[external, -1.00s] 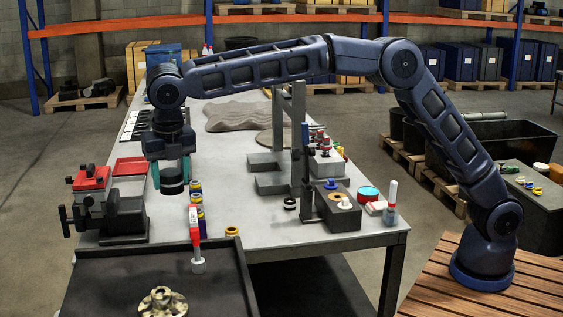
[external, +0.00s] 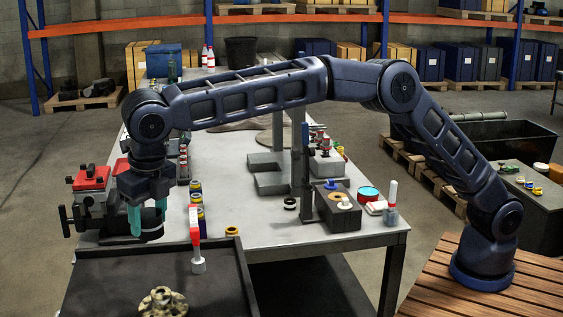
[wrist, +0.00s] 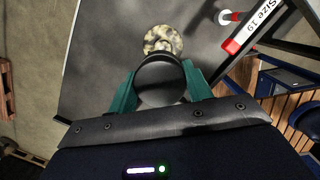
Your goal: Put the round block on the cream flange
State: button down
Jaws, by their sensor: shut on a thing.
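The cream flange (external: 162,302) lies on the dark tray at the bottom of the external view. It also shows in the wrist view (wrist: 162,39), just beyond the block. My gripper (external: 149,218) has teal fingers and is above the table's near edge, beside the vise. It is shut on the round block, a dark disc (wrist: 161,80) that sits between the fingers in the wrist view. In the external view the block (external: 152,234) shows partly below the fingers. The block is held up and back from the flange, apart from it.
The dark tray (external: 100,280) has a raised rim. A red-and-white size marker (external: 196,245) stands on it, right of the flange. A red-topped vise (external: 92,190) is close behind my gripper.

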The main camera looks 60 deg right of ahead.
aim_at(159, 290)
notch_tip(159, 290, down, 14)
jog(key=shift+f, duration=0.1)
dwell(0.6)
jog(key=c, duration=0.6)
grip_release()
jog(key=shift+f, duration=0.15)
jog(key=r, duration=0.4)
jog(key=s+r, duration=0.1)
jog(key=r, duration=0.7)
jog(key=shift+s+r, duration=0.1)
jog(key=shift+s, duration=0.3)
